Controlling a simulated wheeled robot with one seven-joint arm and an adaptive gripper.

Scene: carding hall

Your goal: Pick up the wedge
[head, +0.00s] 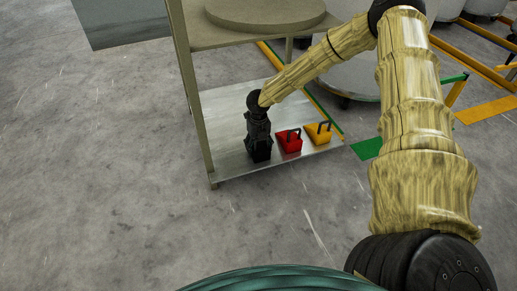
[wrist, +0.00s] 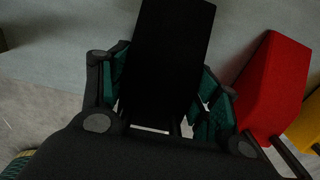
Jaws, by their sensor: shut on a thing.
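A black wedge (wrist: 168,55) stands up between the green-padded fingers of my gripper (head: 259,138), which is shut on it. In the head view its dark body (head: 261,154) blends with the black gripper, low over the lower shelf (head: 228,160). I cannot tell whether it touches the shelf. A red wedge (head: 289,143) with a dark handle sits just right of my gripper, and it also shows in the wrist view (wrist: 272,85). A yellow wedge (head: 317,135) with a dark handle is right of the red one, partly seen in the wrist view (wrist: 305,126).
An upper shelf (head: 203,37) carrying a round slab (head: 265,10) is above and behind my gripper. A post (head: 189,90) rises at the shelf's left. A large pale drum (head: 350,75) stands behind. Grey floor (head: 100,190) is clear at left and in front.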

